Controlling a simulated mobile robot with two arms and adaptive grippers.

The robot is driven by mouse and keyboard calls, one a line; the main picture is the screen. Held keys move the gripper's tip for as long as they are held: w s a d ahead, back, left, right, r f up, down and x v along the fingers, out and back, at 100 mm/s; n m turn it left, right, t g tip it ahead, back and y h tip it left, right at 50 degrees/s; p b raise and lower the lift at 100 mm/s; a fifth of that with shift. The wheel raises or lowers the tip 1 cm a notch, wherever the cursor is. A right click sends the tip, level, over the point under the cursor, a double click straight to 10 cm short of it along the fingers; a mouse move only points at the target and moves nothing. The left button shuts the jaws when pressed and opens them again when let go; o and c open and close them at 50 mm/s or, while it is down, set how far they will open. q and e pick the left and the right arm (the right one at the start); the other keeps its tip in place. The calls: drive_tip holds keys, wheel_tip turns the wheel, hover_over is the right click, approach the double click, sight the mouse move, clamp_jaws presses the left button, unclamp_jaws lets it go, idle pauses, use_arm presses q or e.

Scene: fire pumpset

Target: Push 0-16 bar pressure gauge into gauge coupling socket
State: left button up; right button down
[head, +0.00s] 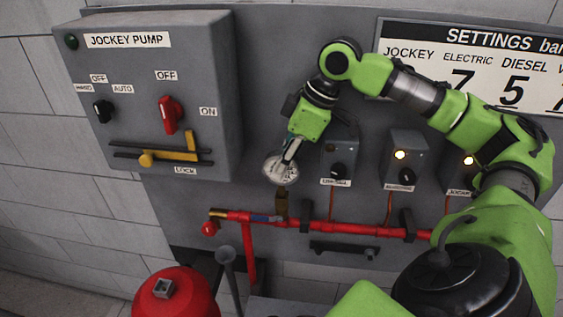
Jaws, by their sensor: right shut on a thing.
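The pressure gauge (279,171), round with a pale dial, stands in front of the grey panel left of centre. My right gripper (289,156) comes down from above and is shut on it, covering part of its upper dial. The gauge coupling socket (281,202), a small brownish upright fitting, is directly below the gauge, above the red pipe. The gauge's lower edge is at or very near the socket's top; I cannot tell whether its stem is inside. The scale on the dial is too small to read. My left gripper is not in view.
A red pipe (338,227) runs across the panel below, held by black clamps. The jockey pump box (150,95) projects at the left. Small grey switch boxes (404,158) stand to the right of the gauge. A red vessel (176,297) is at the lower left.

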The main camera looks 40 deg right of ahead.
drive_tip(key=shift+f+b, duration=0.3)
drive_tip(key=shift+f, duration=0.15)
drive_tip(key=c, duration=1.7)
unclamp_jaws()
drive_tip(key=v, duration=1.2)
drive_tip(key=shift+f, duration=0.1)
